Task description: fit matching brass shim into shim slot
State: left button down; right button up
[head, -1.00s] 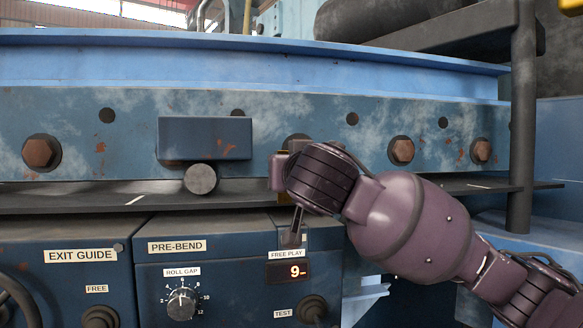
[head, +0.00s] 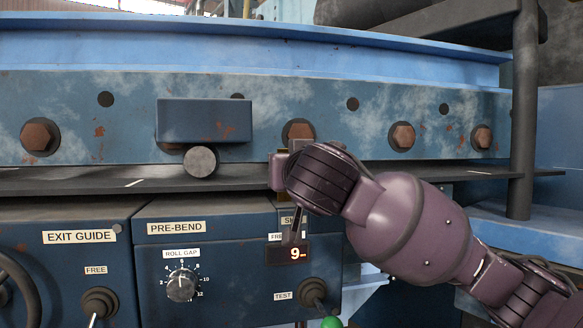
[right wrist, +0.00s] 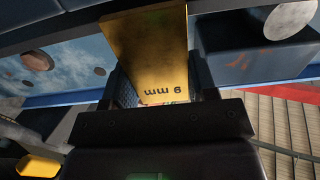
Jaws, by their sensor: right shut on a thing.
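My right gripper (head: 284,168) comes in from the right in the head view and sits before the front edge of the machine's long plate. It is shut on a brass shim (right wrist: 158,45), seen in the right wrist view as a flat yellow plate between the fingers. The shim bears an upside-down "mm" marking; I cannot tell whether its digit is 6 or 9. The display (head: 289,254) on the control panel reads 9. A label starting "SH" (head: 289,221) is partly hidden behind my gripper. I cannot make out the shim slot. My left gripper is not in view.
The blue panel (head: 220,280) carries a roll gap dial (head: 182,283) and a test lever with a green knob (head: 331,322). A dark block (head: 205,120) and a round roller end (head: 201,161) stick out left of my gripper. An upright post (head: 521,120) stands at the right.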

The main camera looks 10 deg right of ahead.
aim_at(292, 199)
dwell(0.5)
jog(key=shift+f, duration=0.5)
dwell(0.5)
jog(key=shift+f+b, duration=0.65)
jog(key=shift+f, duration=0.1)
jog(key=shift+f+b, duration=0.4)
jog(key=shift+f, duration=0.4)
jog(key=shift+f+b, duration=0.3)
jog(key=shift+f, duration=0.3)
jog(key=o, duration=1.3)
jog(key=shift+f, duration=0.1)
